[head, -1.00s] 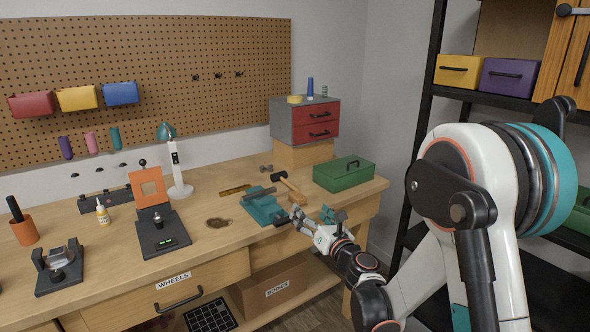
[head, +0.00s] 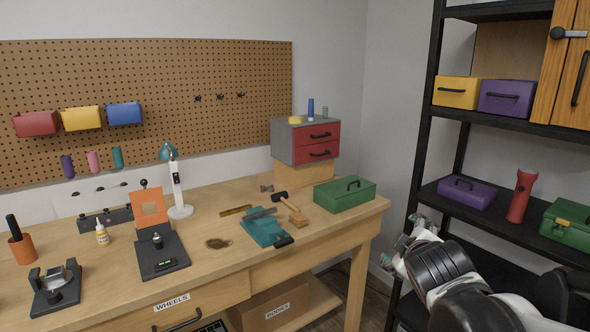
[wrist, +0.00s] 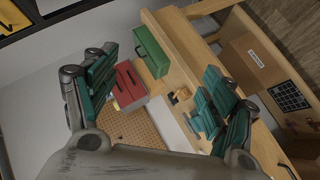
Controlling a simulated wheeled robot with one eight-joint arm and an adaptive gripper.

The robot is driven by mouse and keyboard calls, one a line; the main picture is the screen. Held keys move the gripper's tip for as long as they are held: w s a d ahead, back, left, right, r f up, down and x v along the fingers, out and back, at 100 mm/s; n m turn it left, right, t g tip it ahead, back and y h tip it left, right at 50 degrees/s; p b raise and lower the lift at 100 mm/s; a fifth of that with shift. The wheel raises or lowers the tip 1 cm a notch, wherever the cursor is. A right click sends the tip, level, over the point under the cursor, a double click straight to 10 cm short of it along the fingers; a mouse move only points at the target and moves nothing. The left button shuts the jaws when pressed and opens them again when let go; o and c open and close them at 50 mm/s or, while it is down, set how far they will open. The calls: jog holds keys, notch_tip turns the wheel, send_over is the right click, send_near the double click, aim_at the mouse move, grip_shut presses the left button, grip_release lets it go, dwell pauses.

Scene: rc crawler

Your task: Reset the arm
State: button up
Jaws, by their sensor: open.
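My gripper (wrist: 160,95) is open in the wrist view, its two teal-padded fingers wide apart with nothing between them close up. Past the fingers the wrist view shows the bench with the green toolbox (wrist: 152,50) and the red drawer unit (wrist: 130,85). In the head view my arm is at the lower right, in front of the black shelf, and the gripper end (head: 405,245) is partly seen to the right of the bench, clear of it.
The wooden bench (head: 215,270) holds a green toolbox (head: 345,194), a hammer (head: 290,207), a teal tool (head: 263,228), a lamp (head: 178,190) and a black stand (head: 160,255). A black shelf (head: 515,120) stands right, with a red flashlight (head: 521,196) and a purple box (head: 467,193).

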jog(key=s+a+f+m+g+y, duration=0.1)
jog(key=s+f+m, duration=0.3)
jog(key=s, duration=0.6)
jog(key=s+a+f+m+g+y, duration=0.2)
jog(key=s+f+m+g, duration=0.1)
jog(key=s, duration=0.7)
jog(key=shift+a+f+m+g, duration=0.4)
jog(key=shift+m+g, duration=0.4)
jog(key=shift+m, duration=0.4)
